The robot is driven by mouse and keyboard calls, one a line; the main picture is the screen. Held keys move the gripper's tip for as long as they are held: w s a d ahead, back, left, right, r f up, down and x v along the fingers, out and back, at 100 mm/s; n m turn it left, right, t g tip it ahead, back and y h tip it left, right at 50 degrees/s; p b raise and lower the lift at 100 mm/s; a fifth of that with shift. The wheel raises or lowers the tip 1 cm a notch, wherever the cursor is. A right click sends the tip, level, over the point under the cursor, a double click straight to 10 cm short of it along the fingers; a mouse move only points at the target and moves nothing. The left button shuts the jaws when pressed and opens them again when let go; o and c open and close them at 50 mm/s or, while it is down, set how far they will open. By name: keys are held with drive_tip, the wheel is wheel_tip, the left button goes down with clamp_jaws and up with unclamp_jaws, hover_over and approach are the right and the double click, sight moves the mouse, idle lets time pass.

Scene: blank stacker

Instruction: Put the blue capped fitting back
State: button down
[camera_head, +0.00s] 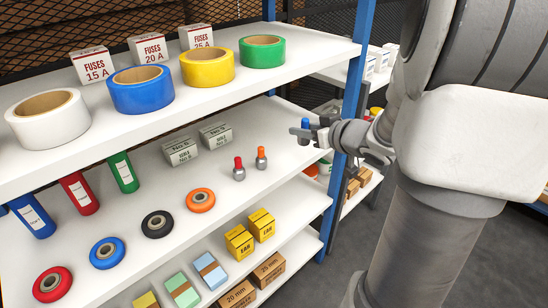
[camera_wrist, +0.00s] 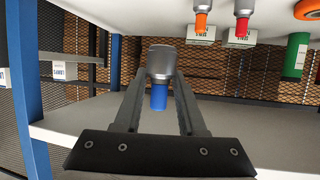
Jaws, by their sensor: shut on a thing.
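The blue capped fitting has a grey body (camera_wrist: 161,62) and a blue cap (camera_wrist: 159,97). My gripper (camera_head: 303,132) is shut on it, with one finger on each side in the wrist view. In the head view the blue cap (camera_head: 305,123) shows upright at the right end of the middle shelf (camera_head: 215,185), right of the orange capped fitting (camera_head: 261,158) and the red capped fitting (camera_head: 239,169). Those two stand on the shelf in a row. The wrist view appears upside down. I cannot tell whether the held fitting's base touches the shelf.
A blue post (camera_head: 352,85) stands close to the right of my gripper. The upper shelf (camera_head: 225,88) with tape rolls is above. Grey boxes (camera_head: 181,150) stand behind the fittings, and an orange ring roll (camera_head: 200,200) lies left of them. Shelf space right of the orange fitting is bare.

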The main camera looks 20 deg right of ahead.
drive_tip(key=shift+w+d+f, duration=0.1)
drive_tip(key=shift+f, duration=0.2)
drive_tip(key=b+x, duration=0.1)
drive_tip(key=x, duration=0.3)
drive_tip(key=f+b+x, duration=0.1)
drive_tip(key=b+x, duration=0.1)
drive_tip(key=x, duration=0.2)
drive_tip(key=b+x, duration=0.2)
drive_tip(key=x, duration=0.3)
drive_tip(key=shift+s+d+f, duration=0.2)
drive_tip(key=shift+s+f, duration=0.1)
drive_tip(key=shift+s, duration=0.05)
drive_tip(key=shift+f+b, duration=1.4)
drive_tip(key=shift+f, duration=0.5)
drive_tip(key=shift+f, duration=0.2)
drive_tip(key=c, duration=0.5)
unclamp_jaws()
